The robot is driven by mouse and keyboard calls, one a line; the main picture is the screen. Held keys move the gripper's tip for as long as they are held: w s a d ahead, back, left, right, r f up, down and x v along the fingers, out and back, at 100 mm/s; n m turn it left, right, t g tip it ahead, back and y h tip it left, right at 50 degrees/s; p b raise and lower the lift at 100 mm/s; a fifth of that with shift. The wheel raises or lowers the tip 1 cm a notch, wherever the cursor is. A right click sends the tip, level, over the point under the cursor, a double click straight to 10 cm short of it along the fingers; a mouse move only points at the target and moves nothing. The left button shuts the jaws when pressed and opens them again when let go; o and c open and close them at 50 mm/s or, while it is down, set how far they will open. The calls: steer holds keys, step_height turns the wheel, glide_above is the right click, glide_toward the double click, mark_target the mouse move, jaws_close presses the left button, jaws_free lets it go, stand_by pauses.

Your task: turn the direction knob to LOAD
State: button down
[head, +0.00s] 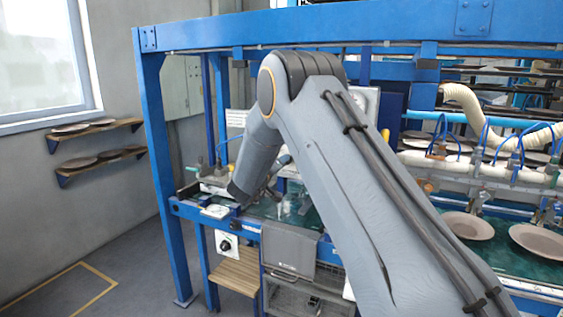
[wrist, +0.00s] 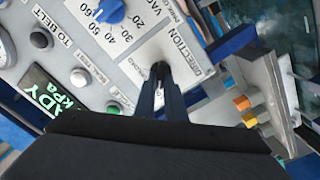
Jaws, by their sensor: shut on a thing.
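In the wrist view, my gripper (wrist: 160,72) is shut at the panel, below the printed word DIRECTION. The direction knob is between the fingertips, and only a small dark part of it (wrist: 160,67) shows. Which way the knob points cannot be told. The control panel (wrist: 130,68) is light grey and tilted in this view. The LOAD label cannot be read. In the head view, my arm reaches down to the left end of the blue frame, and my fingertips and the direction knob cannot be made out.
Orange and yellow blocks (wrist: 243,110) sit to the right. Blue frame posts (head: 160,180) stand close by.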

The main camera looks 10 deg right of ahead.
stand_by(0.4)
steer(key=c, duration=1.8)
jaws_free()
steer(key=shift+a, duration=0.1)
steer(key=b+v, duration=0.2)
steer(key=v, duration=0.5)
steer(key=shift+s+a+b, duration=0.2)
steer(key=shift+s+b, duration=0.05)
steer(key=shift+b, duration=0.1)
